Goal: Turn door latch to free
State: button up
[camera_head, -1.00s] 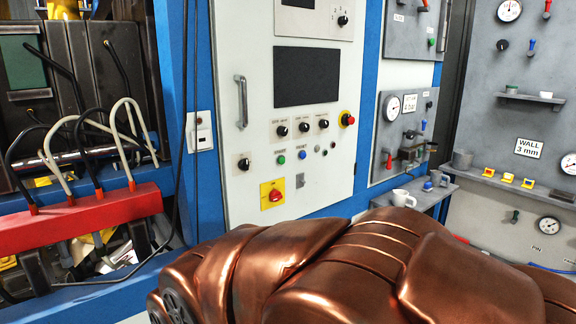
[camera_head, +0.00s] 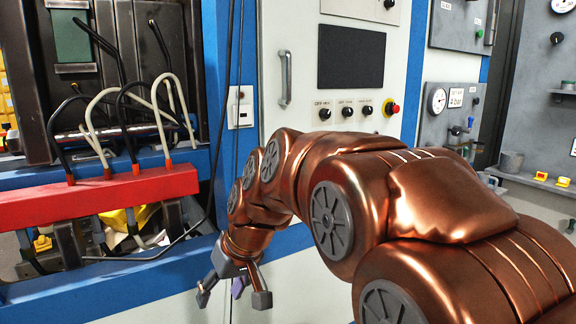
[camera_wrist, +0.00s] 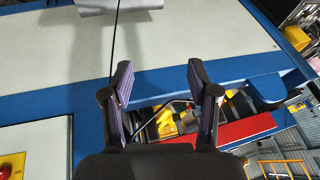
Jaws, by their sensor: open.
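The white cabinet door (camera_head: 300,40) stands behind my arm in the head view, with a grey vertical handle (camera_head: 285,78) at its left side. I cannot make out the door latch; my copper arm hides the lower part of the door. My gripper (camera_head: 234,290) is open and empty, pointing down in front of the blue frame, below and left of the handle. In the wrist view my gripper (camera_wrist: 158,78) shows two spread purple-padded fingers, with nothing between them but the blue frame behind. No finger touches the handle.
A red bar (camera_head: 100,205) with black and white hoses lies to the left. A black cable hangs beside the gripper. A gauge panel (camera_head: 452,110) is at right.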

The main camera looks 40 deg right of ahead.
jog(key=w+d+r+t+b, duration=0.35)
jog(key=w+d+b, duration=0.3)
jog(key=w, duration=0.25)
jog(key=w+d+r+t+b, duration=0.3)
jog(key=w+d+t+b, duration=0.15)
jog(key=w+d, duration=0.45)
jog(key=w+d+r+n+t+h+b, duration=0.1)
jog(key=d+r+t+b, duration=0.15)
jog(key=d, duration=0.35)
jog(key=w+d+r+t+h+b, duration=0.1)
jog(key=d+r+h+b, duration=0.1)
jog(key=d+r+b, duration=0.3)
jog(key=w+d+r+n+t+h+b, duration=0.1)
jog(key=w+d+r+t+b, duration=0.15)
jog(key=d, duration=0.55)
jog(key=shift+w+f+p, duration=0.2)
jog(key=shift+w+p, duration=1.2)
jog(key=shift+w, duration=1.55)
jog(key=shift+c, duration=0.3)
grip_shut()
